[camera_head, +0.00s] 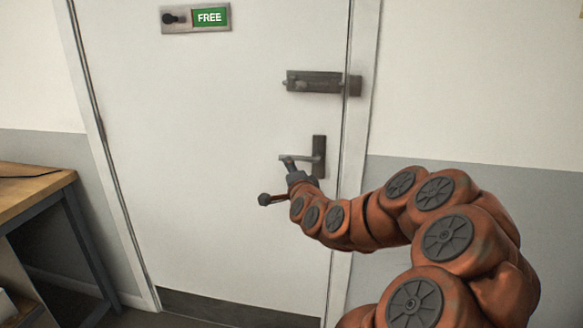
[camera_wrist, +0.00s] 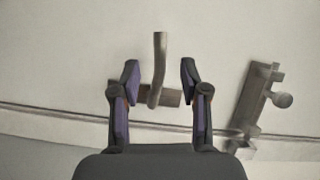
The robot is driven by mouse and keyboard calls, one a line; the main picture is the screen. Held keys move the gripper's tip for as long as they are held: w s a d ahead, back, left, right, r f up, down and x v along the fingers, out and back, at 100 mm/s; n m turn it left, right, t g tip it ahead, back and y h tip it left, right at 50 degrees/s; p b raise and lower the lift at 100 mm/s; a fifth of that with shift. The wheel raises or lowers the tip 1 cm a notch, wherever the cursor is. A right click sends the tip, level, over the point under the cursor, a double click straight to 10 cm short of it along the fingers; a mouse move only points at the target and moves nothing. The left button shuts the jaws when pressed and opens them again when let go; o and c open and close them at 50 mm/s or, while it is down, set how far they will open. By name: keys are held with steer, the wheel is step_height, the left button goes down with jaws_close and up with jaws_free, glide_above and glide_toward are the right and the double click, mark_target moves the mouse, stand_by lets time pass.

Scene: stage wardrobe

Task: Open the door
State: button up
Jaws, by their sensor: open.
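The white door (camera_head: 230,120) stands shut in its frame. Its grey lever handle (camera_head: 300,158) sits on a dark plate near the door's right edge, the lever pointing left and about level. My gripper (camera_head: 289,166) is at the lever's free end in the head view, partly covering it. In the wrist view my gripper (camera_wrist: 160,70) is open, one finger on each side of the lever (camera_wrist: 159,60), with gaps on both sides. A dark slide bolt (camera_head: 318,82) is above the handle and reaches the frame; I cannot tell whether it is shot. The bolt also shows in the wrist view (camera_wrist: 257,95).
A lock indicator (camera_head: 210,17) reading FREE in green is high on the door. A wooden-topped workbench (camera_head: 30,188) stands at the left against the wall. The grey-and-white wall (camera_head: 470,90) is right of the frame. A dark kick strip (camera_head: 235,308) runs along the door's bottom.

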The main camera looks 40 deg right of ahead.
mark_target(294, 158)
steer(key=d+p, duration=0.1)
steer(key=p, duration=0.1)
steer(key=d+p, duration=0.1)
steer(key=p, duration=0.1)
steer(key=d+m+p, duration=0.1)
steer(key=p, duration=0.1)
steer(key=shift+w+r+h, duration=0.2)
steer(key=shift+r+h, duration=0.1)
steer(key=shift+h, duration=0.1)
steer(key=w+p, duration=0.1)
steer(key=p, duration=0.4)
steer(key=shift+d, duration=0.1)
steer(key=shift+f+p+x, duration=0.1)
steer(key=shift+p+x, duration=0.25)
steer(key=shift+x, duration=0.95)
steer(key=shift+f+p+x, duration=0.15)
steer(key=shift+p+x, duration=0.2)
steer(key=shift+x, duration=0.95)
jaws_close()
